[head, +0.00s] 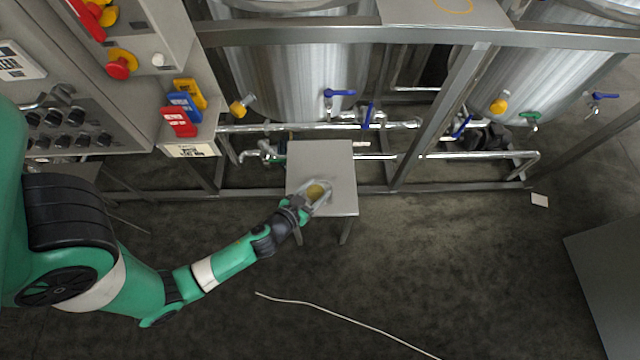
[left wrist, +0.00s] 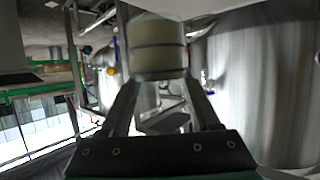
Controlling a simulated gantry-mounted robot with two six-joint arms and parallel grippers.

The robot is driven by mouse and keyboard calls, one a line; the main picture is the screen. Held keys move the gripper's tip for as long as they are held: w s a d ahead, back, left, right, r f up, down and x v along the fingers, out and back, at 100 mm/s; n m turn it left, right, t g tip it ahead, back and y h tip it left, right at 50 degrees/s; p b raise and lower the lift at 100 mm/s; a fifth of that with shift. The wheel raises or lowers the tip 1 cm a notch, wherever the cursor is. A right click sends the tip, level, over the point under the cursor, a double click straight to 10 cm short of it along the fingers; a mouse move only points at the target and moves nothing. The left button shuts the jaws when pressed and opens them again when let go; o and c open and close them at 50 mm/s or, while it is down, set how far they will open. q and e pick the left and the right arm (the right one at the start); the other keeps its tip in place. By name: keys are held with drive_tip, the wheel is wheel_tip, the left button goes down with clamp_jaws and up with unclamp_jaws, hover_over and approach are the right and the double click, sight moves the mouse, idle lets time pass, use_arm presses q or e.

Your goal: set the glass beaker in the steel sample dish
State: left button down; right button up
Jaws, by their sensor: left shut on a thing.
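The glass beaker (head: 318,190), clear with yellowish contents, is in my left gripper (head: 302,206), over the front part of a small grey table. My left gripper is shut on it. In the left wrist view the beaker (left wrist: 158,48) sits between the two fingers (left wrist: 158,85), its contents pale yellow. I cannot tell whether the beaker touches anything below it. I cannot make out the steel sample dish clearly; the beaker and gripper cover that part of the tabletop. My right gripper is not in view.
The small grey table (head: 320,155) has a bare top behind the beaker. Behind it are pipes with blue-handled valves (head: 340,93), a steel frame and a large tank (head: 285,75). A control cabinet (head: 150,60) stands at left. A pale cable (head: 330,315) lies on the floor.

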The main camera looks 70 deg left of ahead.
use_arm(q)
drive_tip(key=w+a+f+b, duration=0.2)
drive_tip(key=w+a+f, duration=0.1)
drive_tip(key=a+f, duration=0.2)
drive_tip(key=shift+f+b, duration=0.4)
drive_tip(key=shift+f, duration=0.15)
drive_tip(key=f+b, duration=0.3)
drive_tip(key=f, duration=0.1)
drive_tip(key=shift+w+a, duration=0.25)
drive_tip(key=shift+s+r, duration=0.1)
drive_tip(key=shift+r, duration=0.15)
drive_tip(key=shift+f, duration=0.1)
drive_tip(key=shift+c, duration=0.6)
unclamp_jaws()
